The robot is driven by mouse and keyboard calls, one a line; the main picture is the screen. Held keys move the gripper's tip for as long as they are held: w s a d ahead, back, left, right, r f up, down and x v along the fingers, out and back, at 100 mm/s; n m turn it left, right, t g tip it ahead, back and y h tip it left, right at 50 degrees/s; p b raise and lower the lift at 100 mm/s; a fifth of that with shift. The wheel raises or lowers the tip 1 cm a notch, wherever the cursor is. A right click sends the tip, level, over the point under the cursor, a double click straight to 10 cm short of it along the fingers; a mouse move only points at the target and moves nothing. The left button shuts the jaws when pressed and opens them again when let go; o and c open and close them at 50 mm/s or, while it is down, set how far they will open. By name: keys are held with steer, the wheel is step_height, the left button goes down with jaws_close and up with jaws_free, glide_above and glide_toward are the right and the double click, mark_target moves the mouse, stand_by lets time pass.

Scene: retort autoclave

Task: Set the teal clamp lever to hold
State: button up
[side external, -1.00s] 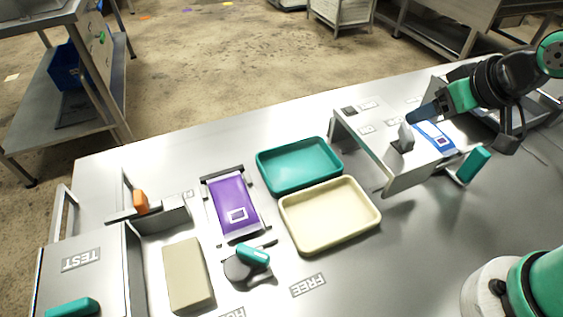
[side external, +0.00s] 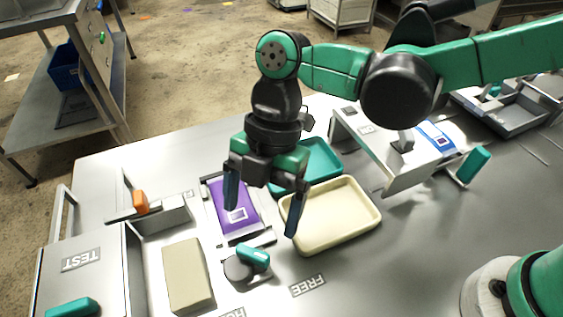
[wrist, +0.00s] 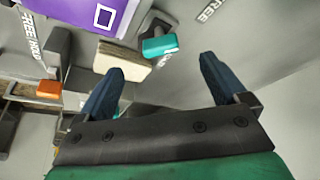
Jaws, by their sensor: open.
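The teal clamp lever (side external: 254,256) sits on a dark round base in front of the purple pouch (side external: 232,205). Its handle lies up and to the right of the base. The FREE label (side external: 308,285) is to its right, and a partly cut-off HOLD label (side external: 232,313) is below it. My gripper (side external: 261,215) is open and empty, pointing down above the pouch and the cream tray's left edge, apart from the lever. In the wrist view the teal handle (wrist: 160,46) shows beyond and between the open fingertips (wrist: 163,75).
The cream tray (side external: 372,214) and the teal tray (side external: 327,146) lie right of the pouch. A beige block (side external: 187,275) lies left of the lever. An orange lever (side external: 140,202) stands farther left. A raised stand with a blue pouch (side external: 436,140) is at the right.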

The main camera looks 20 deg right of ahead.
mark_target(252, 251)
steer(key=shift+n, duration=0.4)
steer(key=shift+a+x, duration=0.2)
steer(key=shift+x, duration=2.9)
steer(key=shift+s+r, duration=0.15)
steer(key=shift+c, duration=0.2)
steer(key=c, duration=1.2)
steer(key=shift+c, duration=0.2)
